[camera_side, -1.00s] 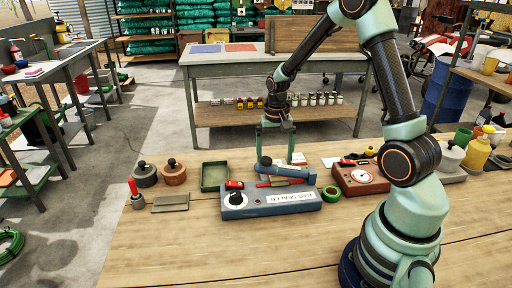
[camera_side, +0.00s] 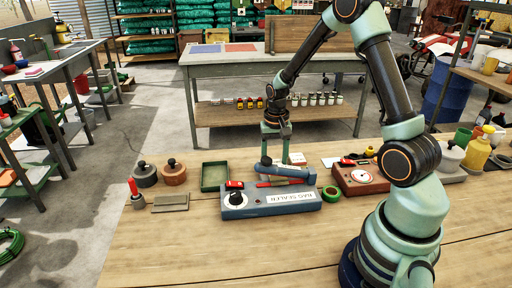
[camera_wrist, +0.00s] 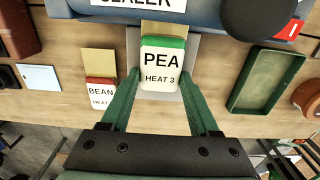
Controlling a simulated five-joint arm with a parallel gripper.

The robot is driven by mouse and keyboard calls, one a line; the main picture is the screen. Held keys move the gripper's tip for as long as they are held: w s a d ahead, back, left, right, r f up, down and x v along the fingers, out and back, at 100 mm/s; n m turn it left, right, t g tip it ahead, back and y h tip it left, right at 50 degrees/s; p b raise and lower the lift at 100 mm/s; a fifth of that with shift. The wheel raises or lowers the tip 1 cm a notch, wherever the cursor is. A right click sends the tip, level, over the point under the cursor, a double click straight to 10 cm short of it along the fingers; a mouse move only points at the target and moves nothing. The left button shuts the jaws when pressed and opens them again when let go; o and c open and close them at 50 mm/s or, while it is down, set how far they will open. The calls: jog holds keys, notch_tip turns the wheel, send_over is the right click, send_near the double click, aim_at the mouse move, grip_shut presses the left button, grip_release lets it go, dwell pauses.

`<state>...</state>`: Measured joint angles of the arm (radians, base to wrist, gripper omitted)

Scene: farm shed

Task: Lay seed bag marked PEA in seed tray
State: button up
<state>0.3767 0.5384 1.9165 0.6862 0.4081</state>
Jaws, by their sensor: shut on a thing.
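My gripper (camera_side: 275,162) is low behind the blue bag sealer in the side view. In the wrist view my gripper (camera_wrist: 161,78) has its green fingers on both sides of the PEA seed bag (camera_wrist: 160,68) and is shut on it. The bag is white with a green band, and reads PEA, HEAT 3. The seed tray (camera_side: 203,180) is a shallow green tray left of my gripper. It also shows at the right of the wrist view (camera_wrist: 262,82) and looks empty.
The bag sealer (camera_side: 270,203) lies right in front of my gripper. A BEAN bag (camera_wrist: 101,95) with a red band lies beside the PEA bag.

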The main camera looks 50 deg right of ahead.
jog(key=shift+w+d+r, duration=0.15)
jog(key=shift+w+d, duration=1.55)
jog(key=shift+d, duration=0.05)
jog(key=shift+r, duration=0.1)
notch_tip(320, 180, up, 7)
dwell(0.6)
jog(key=shift+a, duration=0.1)
